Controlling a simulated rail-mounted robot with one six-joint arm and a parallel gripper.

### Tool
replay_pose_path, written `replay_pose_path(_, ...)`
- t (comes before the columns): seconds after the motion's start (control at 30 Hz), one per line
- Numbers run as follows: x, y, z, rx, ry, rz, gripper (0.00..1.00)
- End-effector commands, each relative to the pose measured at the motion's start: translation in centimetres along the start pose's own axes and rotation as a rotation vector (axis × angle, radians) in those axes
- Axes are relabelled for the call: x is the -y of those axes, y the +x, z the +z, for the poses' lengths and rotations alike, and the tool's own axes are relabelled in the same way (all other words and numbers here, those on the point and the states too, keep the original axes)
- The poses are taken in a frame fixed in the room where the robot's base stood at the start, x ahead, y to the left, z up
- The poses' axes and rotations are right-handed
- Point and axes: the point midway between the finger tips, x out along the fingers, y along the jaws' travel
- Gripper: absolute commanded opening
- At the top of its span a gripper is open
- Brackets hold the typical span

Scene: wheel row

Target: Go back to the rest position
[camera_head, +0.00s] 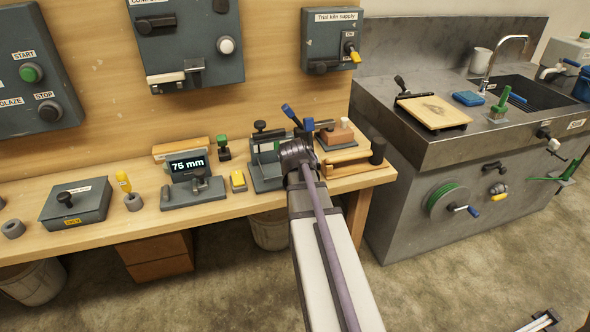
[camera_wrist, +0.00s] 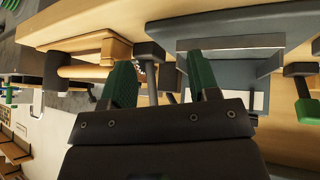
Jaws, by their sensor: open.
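My gripper (camera_wrist: 160,85) shows in the wrist view with its two green-padded fingers apart and nothing seen between them. In the head view my arm reaches up from the bottom edge to the bench, and its wrist end hides the gripper's fingers. The arm's end is at the front of the grey fixture (camera_head: 265,170) at the right end of the wooden bench (camera_head: 230,207). In the wrist view a grey fixture part (camera_wrist: 230,45) and a dark handle (camera_wrist: 150,50) lie beyond the fingers.
The sink counter (camera_head: 425,150) is at the right. Floor in front is mostly clear.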

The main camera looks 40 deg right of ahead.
Motion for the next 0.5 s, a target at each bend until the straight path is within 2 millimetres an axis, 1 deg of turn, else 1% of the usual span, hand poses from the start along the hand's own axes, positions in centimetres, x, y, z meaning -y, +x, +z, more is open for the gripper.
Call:
replay_pose_path(0.1,0.0,0.0,0.0,0.0,0.0,0.0,0.55)
replay_pose_path(0.17,0.0,0.0,0.3,0.019,-0.012,0.002,0.55)
replay_pose_path(0.2,0.0,-0.1,1.1,0.061,-0.02,-0.004,0.55)
replay_pose_path(0.23,0.1,-0.4,2.4,0.11,-0.027,-0.013,0.55)
replay_pose_path(0.27,0.5,-1.1,3.8,0.167,-0.039,-0.031,0.55)
replay_pose_path(0.3,2.0,-3.0,5.3,0.235,-0.074,-0.066,0.55)
replay_pose_path(0.37,5.0,-6.4,7.6,0.331,-0.147,-0.13,0.55)
replay_pose_path(0.4,7.2,-8.8,9.1,0.389,-0.205,-0.174,0.55)
replay_pose_path(0.47,10.2,-12.6,11.3,0.459,-0.297,-0.234,0.55)
replay_pose_path(0.5,12.0,-15.0,12.6,0.495,-0.357,-0.269,0.55)
